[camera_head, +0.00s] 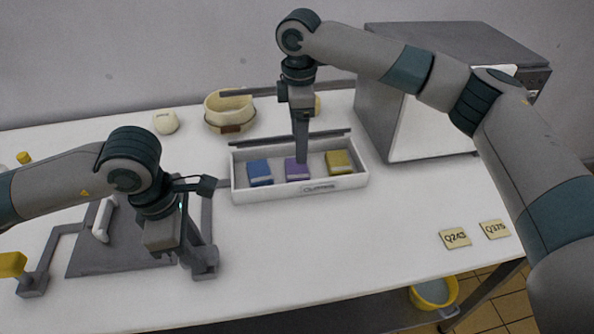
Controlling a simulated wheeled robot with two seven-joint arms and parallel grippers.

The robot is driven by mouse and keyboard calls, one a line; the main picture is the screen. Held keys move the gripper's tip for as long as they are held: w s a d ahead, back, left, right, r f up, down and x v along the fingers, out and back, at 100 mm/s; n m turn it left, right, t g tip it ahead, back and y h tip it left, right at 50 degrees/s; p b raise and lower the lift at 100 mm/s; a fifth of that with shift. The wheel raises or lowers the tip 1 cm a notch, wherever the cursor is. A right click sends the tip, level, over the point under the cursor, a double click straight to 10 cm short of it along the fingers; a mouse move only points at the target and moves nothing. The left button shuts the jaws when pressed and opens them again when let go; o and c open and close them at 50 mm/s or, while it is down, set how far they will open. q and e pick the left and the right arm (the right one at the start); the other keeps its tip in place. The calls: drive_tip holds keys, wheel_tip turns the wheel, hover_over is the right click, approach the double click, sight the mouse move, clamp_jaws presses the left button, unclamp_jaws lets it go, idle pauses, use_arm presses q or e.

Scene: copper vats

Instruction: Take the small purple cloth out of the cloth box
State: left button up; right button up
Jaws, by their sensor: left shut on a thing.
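The white cloth box (350,183) stands on the table with three folded cloths in a row. The small purple cloth (297,169) lies in the middle, between a blue cloth (260,172) and a yellow cloth (339,162). My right gripper (301,158) points straight down at the purple cloth, its tips at or just over the cloth's back part. I cannot tell whether it is open or touching. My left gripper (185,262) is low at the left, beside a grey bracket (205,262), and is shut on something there. What it grips is mostly hidden.
A dark plate (95,262) with grey brackets lies at the left. A cream bowl (229,108) and a round white object (166,122) stand behind. A large grey case (430,125) stands at the back right. Two tags (455,238) lie on clear table at the right front.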

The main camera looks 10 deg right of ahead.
sight(297, 168)
drive_tip(key=shift+f, duration=1.8)
drive_tip(key=shift+w+a+f, duration=0.1)
drive_tip(key=shift+f, duration=1.2)
drive_tip(key=shift+a+f, duration=0.1)
drive_tip(key=shift+f, duration=1.2)
drive_tip(key=c, duration=0.7)
